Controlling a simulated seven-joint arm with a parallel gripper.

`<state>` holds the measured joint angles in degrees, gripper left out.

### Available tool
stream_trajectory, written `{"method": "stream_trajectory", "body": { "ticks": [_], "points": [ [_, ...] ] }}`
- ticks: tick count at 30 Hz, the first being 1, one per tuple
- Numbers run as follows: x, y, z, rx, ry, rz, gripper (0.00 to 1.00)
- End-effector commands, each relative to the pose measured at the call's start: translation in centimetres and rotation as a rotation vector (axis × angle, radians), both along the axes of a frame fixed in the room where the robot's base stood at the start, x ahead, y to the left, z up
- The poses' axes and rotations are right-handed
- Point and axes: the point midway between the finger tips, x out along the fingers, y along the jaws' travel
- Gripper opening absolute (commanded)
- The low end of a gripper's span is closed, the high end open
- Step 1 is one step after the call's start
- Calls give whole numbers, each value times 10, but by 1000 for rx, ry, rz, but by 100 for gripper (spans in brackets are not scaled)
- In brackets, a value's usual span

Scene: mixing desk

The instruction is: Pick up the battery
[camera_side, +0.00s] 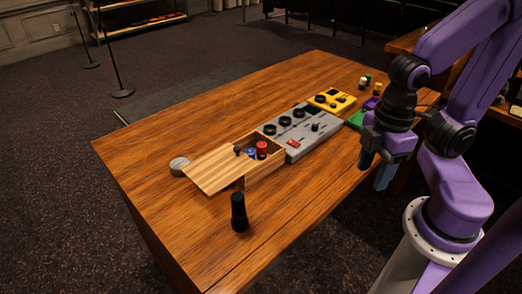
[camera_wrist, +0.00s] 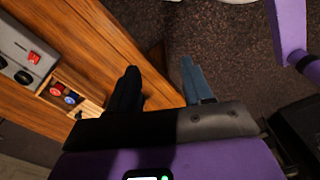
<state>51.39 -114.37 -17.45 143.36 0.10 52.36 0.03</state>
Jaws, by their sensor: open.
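I cannot pick out a battery for certain. A wooden box (camera_side: 270,173) at the near side of the desk holds a red cylindrical thing (camera_side: 262,148) and a blue thing (camera_side: 251,154). Its slatted lid (camera_side: 212,170) is partly off to the left. The wrist view also shows the box (camera_wrist: 88,104), with the red thing (camera_wrist: 57,88) and blue thing (camera_wrist: 70,99) inside. My gripper (camera_side: 375,176) is open and empty beside the desk's right edge, well right of the box. Its two fingers (camera_wrist: 158,68) stand apart in the wrist view, one dark and one bluish.
A black upright thing (camera_side: 239,214) stands in front of the box, and a round silver tin (camera_side: 179,166) sits left of it. Grey (camera_side: 302,127) and yellow (camera_side: 332,101) control units line the desk beyond. The desk's left part is bare.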

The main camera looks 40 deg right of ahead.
Motion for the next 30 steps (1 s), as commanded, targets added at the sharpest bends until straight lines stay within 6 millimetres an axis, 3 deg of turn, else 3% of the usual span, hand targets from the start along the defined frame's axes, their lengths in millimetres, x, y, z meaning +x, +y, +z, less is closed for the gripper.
{"method": "stream_trajectory", "body": {
  "ticks": [2,4,14,17,23,30],
  "points": [
    [0,0,0,0,0,0,50],
    [0,0,0,0,0,0,41],
    [0,4,-2,13,5,-10,41],
    [1,18,-9,61,19,-47,41],
    [17,66,-33,248,31,-233,41],
    [66,102,-62,439,-69,-543,41]
  ]
}}
